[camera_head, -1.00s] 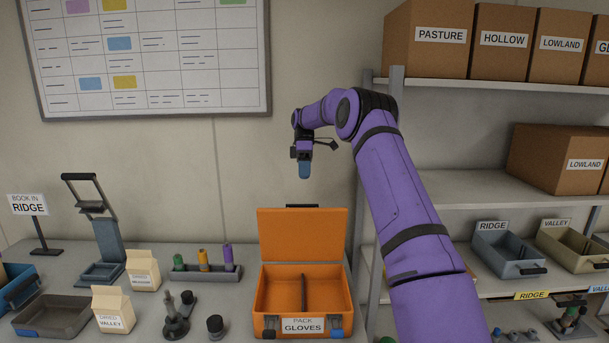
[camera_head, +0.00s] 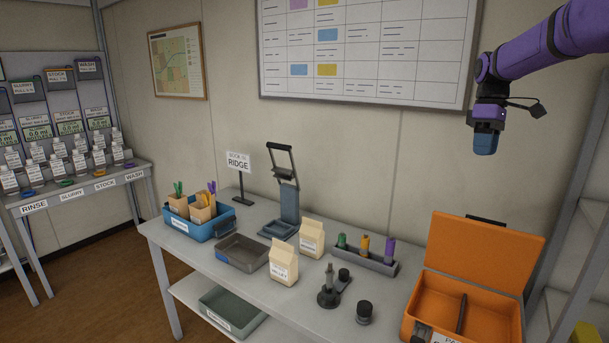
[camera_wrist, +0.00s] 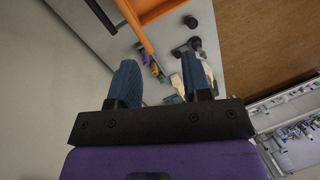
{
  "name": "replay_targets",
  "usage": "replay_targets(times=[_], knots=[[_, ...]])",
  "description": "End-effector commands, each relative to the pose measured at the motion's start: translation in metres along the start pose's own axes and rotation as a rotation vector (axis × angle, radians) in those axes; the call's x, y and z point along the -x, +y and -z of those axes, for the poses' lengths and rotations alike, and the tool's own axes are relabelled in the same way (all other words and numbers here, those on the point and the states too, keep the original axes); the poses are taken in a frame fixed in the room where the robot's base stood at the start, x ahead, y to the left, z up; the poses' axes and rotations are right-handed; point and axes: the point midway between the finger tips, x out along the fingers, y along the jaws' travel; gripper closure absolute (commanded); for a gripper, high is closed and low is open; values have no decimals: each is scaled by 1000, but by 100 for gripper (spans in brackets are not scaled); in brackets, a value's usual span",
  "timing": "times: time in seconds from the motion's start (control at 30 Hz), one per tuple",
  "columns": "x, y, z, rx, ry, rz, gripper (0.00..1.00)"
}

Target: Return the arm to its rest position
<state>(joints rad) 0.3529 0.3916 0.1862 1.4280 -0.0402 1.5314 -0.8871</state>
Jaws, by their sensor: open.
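My purple arm reaches in from the upper right in the head view, with my gripper (camera_head: 485,146) hanging fingers down in the air above the orange case. In the wrist view my gripper (camera_wrist: 163,82) shows two blue fingers apart with nothing held between them. The orange case (camera_head: 480,245) stands open on the bench below, its lid raised at the back, with a dark bar inside. The gripper is clear of the case and the bench.
The bench (camera_head: 255,290) holds a blue bin (camera_head: 208,228), a grey tray (camera_head: 242,252), two cartons, a press (camera_head: 289,205), a rack of coloured tubes (camera_head: 365,260) and small dark tools. A second table with bottles stands far left. A whiteboard (camera_head: 370,85) hangs behind.

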Motion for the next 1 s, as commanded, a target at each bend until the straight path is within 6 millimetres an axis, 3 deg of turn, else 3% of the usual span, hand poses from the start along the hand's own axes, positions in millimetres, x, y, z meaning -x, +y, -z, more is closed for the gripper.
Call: replay_targets(times=[0.03,0.2,0.47,0.77,1.0], knots=[[7,-19,-4,-20,7,-26,56],[19,-72,-20,-108,44,-104,56],[23,-150,-53,-244,129,-204,56],[3,-229,-101,-399,267,-283,56],[-30,-281,-143,-518,399,-313,56]])
